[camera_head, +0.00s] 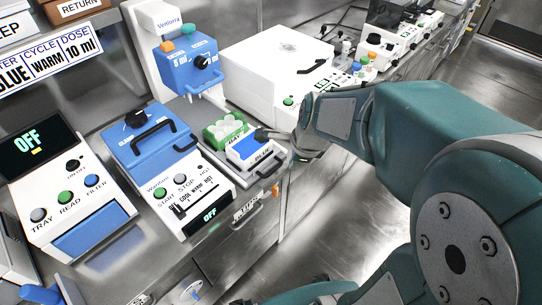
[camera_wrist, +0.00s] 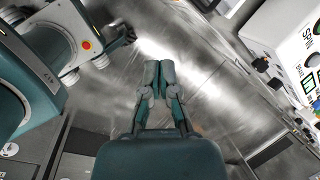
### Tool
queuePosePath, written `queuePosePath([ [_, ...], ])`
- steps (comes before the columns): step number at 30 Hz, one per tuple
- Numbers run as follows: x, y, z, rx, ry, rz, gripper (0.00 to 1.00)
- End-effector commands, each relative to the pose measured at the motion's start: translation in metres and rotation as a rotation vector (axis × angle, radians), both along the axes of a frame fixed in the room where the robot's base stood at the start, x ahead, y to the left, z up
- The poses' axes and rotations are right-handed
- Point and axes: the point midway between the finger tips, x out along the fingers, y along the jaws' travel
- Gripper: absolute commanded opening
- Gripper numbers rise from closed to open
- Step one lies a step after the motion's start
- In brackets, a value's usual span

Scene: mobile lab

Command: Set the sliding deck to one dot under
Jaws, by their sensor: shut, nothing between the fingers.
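The blue-and-white pipetting machine labelled Venturia (camera_head: 190,62) stands at the back of the bench in the head view. In front of it a flat grey deck (camera_head: 243,184) carries a green rack with white round items (camera_head: 225,131) and a blue-and-white box marked BLUE (camera_head: 250,148). My gripper (camera_head: 264,134) is at the right side of the blue box, close above the deck; I cannot tell whether it touches. In the wrist view my gripper (camera_wrist: 158,68) has its two fingers together and holds nothing. Dots on the deck are too small to make out.
A blue-topped machine (camera_head: 150,150) with START and STOP buttons stands left of the deck. A large white box machine (camera_head: 275,70) is behind my gripper. A reader showing OFF (camera_head: 68,195) is at far left. The steel floor (camera_head: 340,210) at the right is clear.

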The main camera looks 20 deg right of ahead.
Motion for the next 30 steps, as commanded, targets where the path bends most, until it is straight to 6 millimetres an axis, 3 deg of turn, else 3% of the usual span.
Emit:
queuePosePath([
  [1, 0.006, -0.004, -0.014, 0.039, 0.034, -0.121, 0.0],
  [6, 0.021, -0.016, -0.046, 0.148, 0.108, -0.492, 0.0],
  [10, 0.027, -0.021, -0.058, 0.188, 0.137, -0.643, 0.0],
  [17, 0.03, -0.019, -0.076, 0.198, 0.146, -0.677, 0.0],
  [30, 0.046, -0.01, -0.147, 0.197, 0.146, -0.675, 0.0],
])
